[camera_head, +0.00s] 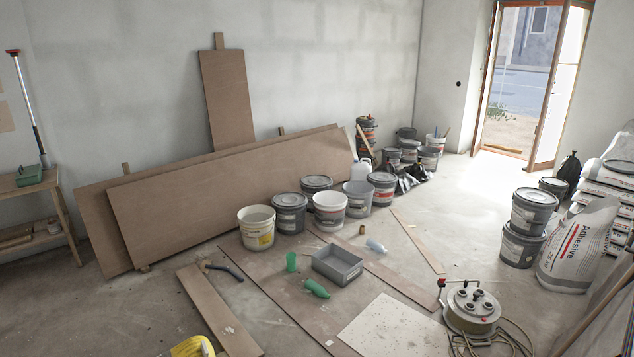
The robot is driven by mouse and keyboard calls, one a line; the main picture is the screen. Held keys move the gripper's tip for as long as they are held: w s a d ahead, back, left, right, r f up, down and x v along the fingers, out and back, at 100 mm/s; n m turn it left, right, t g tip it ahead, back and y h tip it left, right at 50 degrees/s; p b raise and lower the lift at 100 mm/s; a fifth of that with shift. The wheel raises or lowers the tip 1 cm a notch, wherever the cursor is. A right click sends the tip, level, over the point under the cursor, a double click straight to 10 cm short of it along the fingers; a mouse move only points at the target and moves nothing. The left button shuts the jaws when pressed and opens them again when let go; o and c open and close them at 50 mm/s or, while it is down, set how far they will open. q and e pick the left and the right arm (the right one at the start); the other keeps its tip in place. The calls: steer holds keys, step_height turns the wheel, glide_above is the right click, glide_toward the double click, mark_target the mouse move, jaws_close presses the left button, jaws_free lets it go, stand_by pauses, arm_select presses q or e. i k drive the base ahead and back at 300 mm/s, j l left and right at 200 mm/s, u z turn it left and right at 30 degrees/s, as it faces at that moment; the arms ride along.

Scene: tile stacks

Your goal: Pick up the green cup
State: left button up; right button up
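A green cup (291,261) stands upright on a flat brown board on the floor, left of a grey rectangular tub (338,265). A green bottle-like object (316,288) lies on its side just in front of the cup and tub. Neither of my grippers is in view.
Several buckets (256,228) stand in a row behind the cup. A hammer (220,268) lies to its left. A pale bottle (376,246) lies beyond the tub. A cable reel (471,308) with loose cable is at front right. Boards (215,312) lie on the floor.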

mark_target(291, 256)
steer(key=i+l, duration=0.1)
steer(key=i, duration=0.65)
steer(key=i+l+u, duration=0.1)
steer(key=i, duration=0.65)
steer(key=i+l, duration=0.15)
steer(key=i, duration=0.55)
